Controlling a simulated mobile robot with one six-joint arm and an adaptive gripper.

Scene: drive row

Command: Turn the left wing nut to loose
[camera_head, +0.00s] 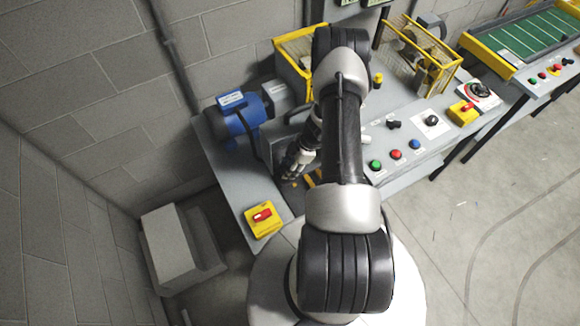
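My gripper (291,168) points down at the left part of the grey bench, just left of my dark arm link. Its fingers are small and dark here, and I cannot tell whether they are open or shut. Small brass-coloured bits (295,184) show just below the fingertips; they could be a wing nut, but I cannot make out the shape. I cannot tell whether the gripper touches them. A yellow piece (310,179) shows beside my arm. My arm hides the bench to the right of the gripper, so no wing nut can be clearly identified.
A blue motor (238,116) stands behind left. A yellow box with a red switch (262,219) sits at the bench's front left. Green (376,165), red (396,154) and blue (414,144) buttons lie right of my arm. Yellow guards (440,66) stand behind. A grey block (168,250) is on the floor.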

